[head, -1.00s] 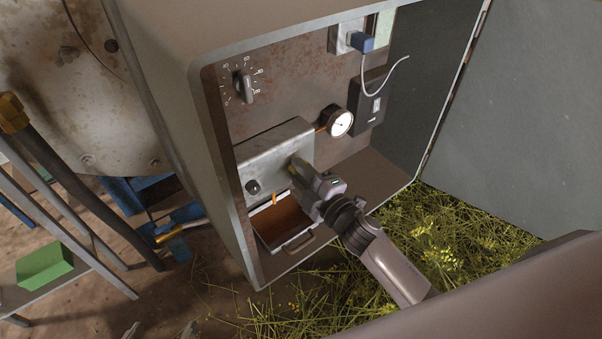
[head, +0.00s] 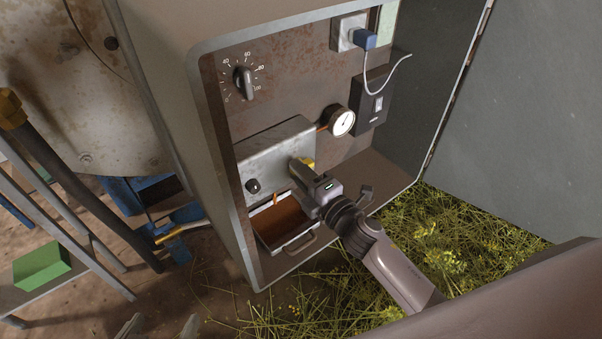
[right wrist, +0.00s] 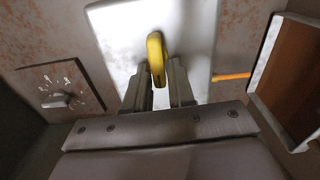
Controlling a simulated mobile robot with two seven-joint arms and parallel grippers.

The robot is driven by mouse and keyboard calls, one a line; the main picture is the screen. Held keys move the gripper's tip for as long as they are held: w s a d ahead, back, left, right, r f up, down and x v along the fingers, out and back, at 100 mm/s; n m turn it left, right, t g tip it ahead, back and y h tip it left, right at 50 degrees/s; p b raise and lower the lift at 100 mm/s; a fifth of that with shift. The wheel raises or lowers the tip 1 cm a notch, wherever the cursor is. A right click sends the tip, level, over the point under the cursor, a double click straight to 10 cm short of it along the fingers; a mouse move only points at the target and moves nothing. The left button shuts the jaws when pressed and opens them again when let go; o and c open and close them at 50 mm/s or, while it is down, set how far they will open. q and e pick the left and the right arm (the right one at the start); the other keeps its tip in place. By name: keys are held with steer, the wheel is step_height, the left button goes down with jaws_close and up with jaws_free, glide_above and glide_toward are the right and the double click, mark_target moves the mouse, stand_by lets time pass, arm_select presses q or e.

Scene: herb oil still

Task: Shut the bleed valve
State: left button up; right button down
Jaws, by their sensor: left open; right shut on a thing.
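The bleed valve has a yellow lever (head: 308,163) on the front of a grey metal box (head: 262,155) inside the cabinet. My right gripper (head: 297,172) is at this box with its jaws on the lever. In the right wrist view the yellow lever (right wrist: 156,52) stands between the two fingers (right wrist: 160,85), which are closed on it. The fingers hide part of the lever in the head view. My left gripper (head: 160,327) is open and empty at the bottom edge; only its fingertips show.
An orange spout (head: 275,198) is above an open tray (head: 288,250) with brown contents. A dial knob (head: 243,82), a gauge (head: 342,122) and a black switch box (head: 371,101) are on the panel. The cabinet's side walls flank my right arm. Cut herbs lie below.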

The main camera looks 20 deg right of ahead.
steer(key=shift+d, duration=0.1)
steer(key=c, duration=1.1)
jaws_free()
arm_select(q)
steer(key=shift+d+f, duration=0.15)
arm_select(e)
steer(key=shift+s, duration=0.1)
arm_select(q)
steer(key=shift+s+a+f+p, duration=0.1)
steer(key=shift+s+a+p, duration=0.1)
steer(key=shift+a+p, duration=0.2)
arm_select(e)
steer(key=v, duration=0.7)
